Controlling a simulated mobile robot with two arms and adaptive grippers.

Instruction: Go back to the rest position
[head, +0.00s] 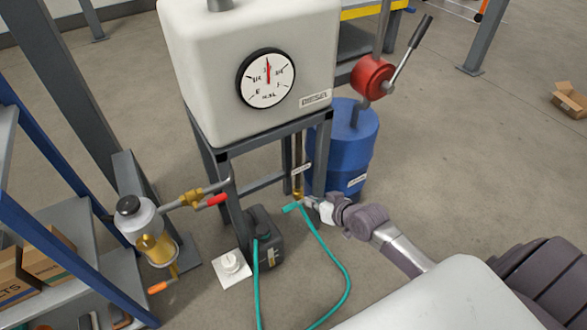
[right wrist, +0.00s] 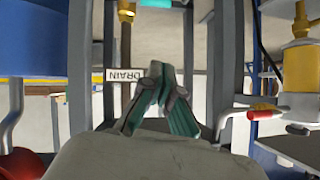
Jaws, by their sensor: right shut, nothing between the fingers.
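My right gripper (head: 309,203) is at the front of the tank stand, beside the drain pipe (head: 298,165) and the upper end of the green hose (head: 338,262). In the right wrist view its fingertips (right wrist: 160,78) meet and hold nothing. I cannot tell whether the gripper touches the hose end. My right arm reaches in from the lower right. My left gripper is not in view.
The white diesel tank (head: 200,75) stands on a grey frame (head: 231,185). A blue drum (head: 355,140) with a red crank pump (head: 372,77) is behind. A dark jerrycan (head: 268,240) and filter (head: 140,220) are left. Floor (head: 480,140) at right is mostly clear.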

